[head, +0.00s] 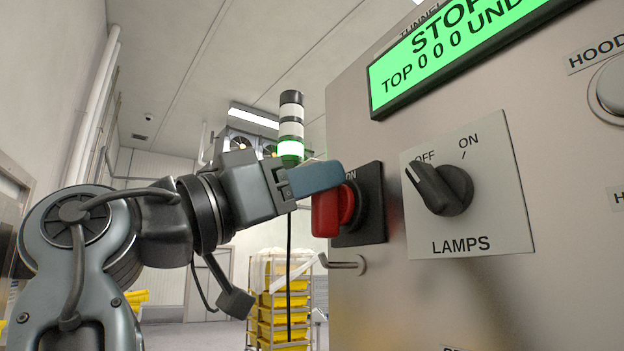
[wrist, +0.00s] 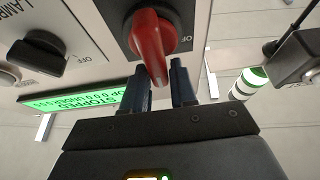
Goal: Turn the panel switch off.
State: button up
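The panel switch is a red rotary handle (head: 327,212) on a black plate (head: 372,205) at the left part of the grey panel. An ON label shows at the plate's top in the head view. In the wrist view, which is upside down, the red handle (wrist: 150,45) points down toward my gripper, and part of an OFF label shows at its right. My gripper (wrist: 161,84) has its two fingers on either side of the handle's tip, with small gaps visible. In the head view my gripper (head: 318,178) overlaps the handle's top, and the far finger is hidden.
Right of the switch is a black LAMPS knob (head: 440,188), turned toward OFF. Above it is a green display (head: 450,50) reading STOP. A metal hook (head: 343,264) sticks out below the switch. A rack of yellow trays (head: 280,310) and a lit signal tower (head: 290,130) stand behind.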

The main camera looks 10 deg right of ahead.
grip_shut()
jog(key=shift+n, duration=0.4)
jog(key=shift+w+a+f+n+t+y+p, duration=0.15)
jog(key=shift+w+f+n+t+y+p, duration=0.8)
jog(key=shift+n+p, duration=2.25)
jog(key=shift+s+a+r+n+t+y+p, duration=0.15)
jog(key=shift+s+n+t+y+p, duration=0.2)
jog(key=shift+n+y+p, duration=2.7)
jog(key=shift+w+a+f+n+t+h+p, duration=0.1)
jog(key=shift+w+f+n+t+p, duration=0.45)
jog(key=shift+n+p, duration=2.8)
jog(key=n+b, duration=0.2)
jog(key=shift+s+r+n, duration=0.1)
jog(key=shift+n, duration=0.2)
jog(key=shift+o, duration=1.8)
grip_release()
jog(key=shift+r, duration=0.1)
